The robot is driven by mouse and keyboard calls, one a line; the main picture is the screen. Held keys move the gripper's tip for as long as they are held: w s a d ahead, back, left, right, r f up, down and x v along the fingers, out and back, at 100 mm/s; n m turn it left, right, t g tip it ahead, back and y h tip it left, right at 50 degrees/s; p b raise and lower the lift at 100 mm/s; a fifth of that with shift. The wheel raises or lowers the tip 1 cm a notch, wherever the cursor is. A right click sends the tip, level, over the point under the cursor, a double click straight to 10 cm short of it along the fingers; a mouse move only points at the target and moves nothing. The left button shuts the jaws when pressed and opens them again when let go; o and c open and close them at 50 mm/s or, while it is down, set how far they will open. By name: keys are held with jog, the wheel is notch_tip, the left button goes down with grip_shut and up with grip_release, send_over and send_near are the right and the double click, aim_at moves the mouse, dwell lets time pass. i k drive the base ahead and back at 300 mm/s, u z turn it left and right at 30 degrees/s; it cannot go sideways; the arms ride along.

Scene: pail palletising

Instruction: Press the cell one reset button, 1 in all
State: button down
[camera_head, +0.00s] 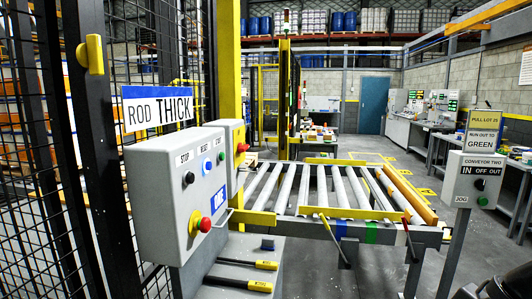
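A grey control box (165,205) stands close at the left, with a row of buttons on its face. Its small labels seem to read STOP, RESET and START. A black button (189,178) is under the first label, and a blue button (207,166) is under RESET. A red mushroom button (205,224) on a yellow base sits low on the face.
A second grey box (229,135) with a red button stands behind. A roller conveyor (318,187) fills the middle. A CONVEYOR TWO box (474,182) stands right. Black mesh fence (35,240) lines the left. Yellow-handled tools (247,285) lie below the box.

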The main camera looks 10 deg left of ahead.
aim_at(208, 165)
jog(key=z, duration=0.05)
jog(key=i, duration=0.9)
jog(key=u, duration=0.1)
